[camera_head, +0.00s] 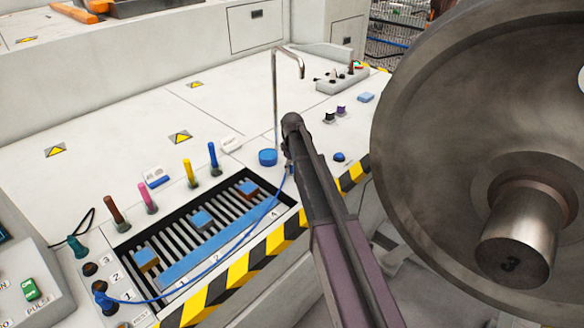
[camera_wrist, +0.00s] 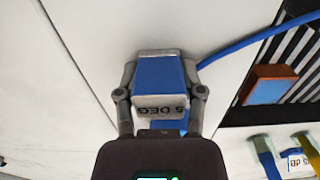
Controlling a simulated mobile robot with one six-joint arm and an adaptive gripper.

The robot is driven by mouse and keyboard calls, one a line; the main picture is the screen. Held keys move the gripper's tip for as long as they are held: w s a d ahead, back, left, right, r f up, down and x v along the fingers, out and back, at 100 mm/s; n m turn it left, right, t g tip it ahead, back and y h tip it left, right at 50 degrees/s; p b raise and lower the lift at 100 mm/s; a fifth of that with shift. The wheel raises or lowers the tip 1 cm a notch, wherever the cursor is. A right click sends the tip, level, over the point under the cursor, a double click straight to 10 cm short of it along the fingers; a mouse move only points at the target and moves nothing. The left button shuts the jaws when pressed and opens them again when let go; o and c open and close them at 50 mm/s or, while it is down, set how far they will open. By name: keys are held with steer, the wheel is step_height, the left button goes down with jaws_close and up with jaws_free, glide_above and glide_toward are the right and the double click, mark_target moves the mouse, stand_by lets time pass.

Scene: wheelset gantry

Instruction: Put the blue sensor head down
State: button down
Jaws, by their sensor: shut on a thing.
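My gripper (camera_wrist: 160,92) is shut on the blue sensor head (camera_wrist: 158,74), with a finger on each side. A white face marked "5 DEG" shows on the near side of the held piece; whether this is a separate wedge I cannot tell. A blue cable (camera_wrist: 245,48) runs to it from the right. In the head view my gripper (camera_head: 289,168) is over the white bench top (camera_head: 130,122), right of the slotted tray, and my arm mostly hides the held piece. I cannot tell whether it touches the bench.
A slotted tray (camera_head: 190,262) holds blue-topped blocks. A blue round pot (camera_head: 268,157) and a bent metal tube (camera_head: 275,95) stand close to my gripper. Coloured upright markers (camera_head: 190,174) line the tray's back edge. A large metal wheel (camera_head: 440,130) fills the right.

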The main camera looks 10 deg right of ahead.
steer(key=shift+r, duration=0.2)
step_height(320, 180, up, 4)
steer(key=p, duration=0.4)
steer(key=shift+f, duration=0.2)
steer(key=s, duration=1)
steer(key=s+r+p, duration=0.1)
steer(key=s, duration=0.5)
steer(key=shift+a, duration=0.3)
steer(key=shift+s, duration=0.15)
